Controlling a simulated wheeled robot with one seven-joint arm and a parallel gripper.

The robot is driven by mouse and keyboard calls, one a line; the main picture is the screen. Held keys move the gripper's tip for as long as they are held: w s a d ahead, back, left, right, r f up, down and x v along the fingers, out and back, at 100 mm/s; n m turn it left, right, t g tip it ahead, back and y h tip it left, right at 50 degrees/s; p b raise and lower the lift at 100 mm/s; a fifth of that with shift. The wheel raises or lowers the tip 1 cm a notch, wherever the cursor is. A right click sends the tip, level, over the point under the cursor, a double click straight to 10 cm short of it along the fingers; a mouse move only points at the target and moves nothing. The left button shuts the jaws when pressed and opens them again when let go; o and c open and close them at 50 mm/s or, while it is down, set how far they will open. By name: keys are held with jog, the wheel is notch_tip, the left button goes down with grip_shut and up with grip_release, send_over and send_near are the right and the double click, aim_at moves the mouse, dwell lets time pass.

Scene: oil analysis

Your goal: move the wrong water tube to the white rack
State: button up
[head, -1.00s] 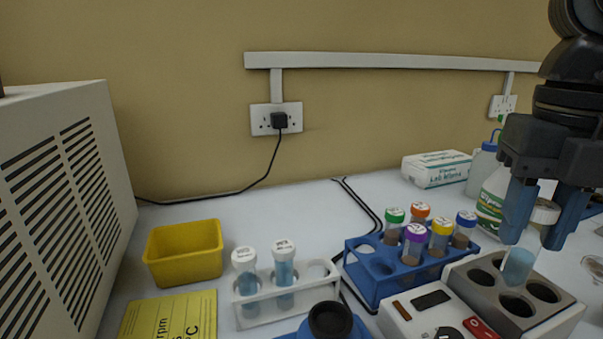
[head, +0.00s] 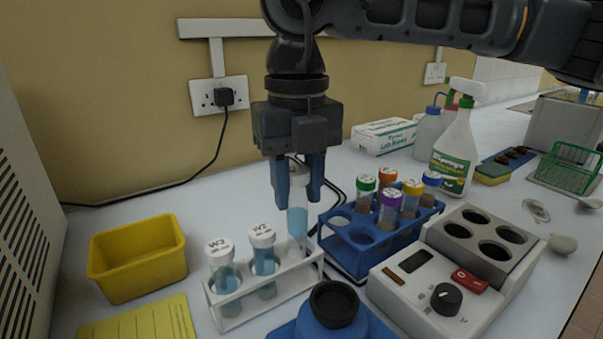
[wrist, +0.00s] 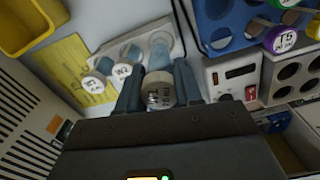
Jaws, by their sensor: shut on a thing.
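My gripper (head: 298,182) is shut on a white-capped tube of pale blue liquid (head: 297,222), held upright. In the wrist view my gripper's fingers (wrist: 158,80) close on either side of its cap (wrist: 158,94); the cap's writing is too small to read surely. The tube is over the right-hand place of the white rack (head: 238,312). I cannot tell whether its lower end is inside the hole. Two white-capped water tubes stand in the rack's other places: W3 (head: 224,268) at left and W2 (head: 263,255) in the middle.
A blue rack (head: 348,256) with several coloured-cap tubes stands close to the right. A yellow bin (head: 137,262) is at left, and a blue item with a black top (head: 333,303) in front.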

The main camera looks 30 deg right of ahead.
aim_at(299, 224)
notch_tip(299, 224, down, 4)
jog(key=shift+d+f+b, duration=0.1)
jog(key=shift+b, duration=0.45)
jog(key=shift+f+b, duration=1)
jog(key=shift+b, duration=0.1)
jog(key=o, duration=1.1)
jog(key=shift+r, duration=3.9)
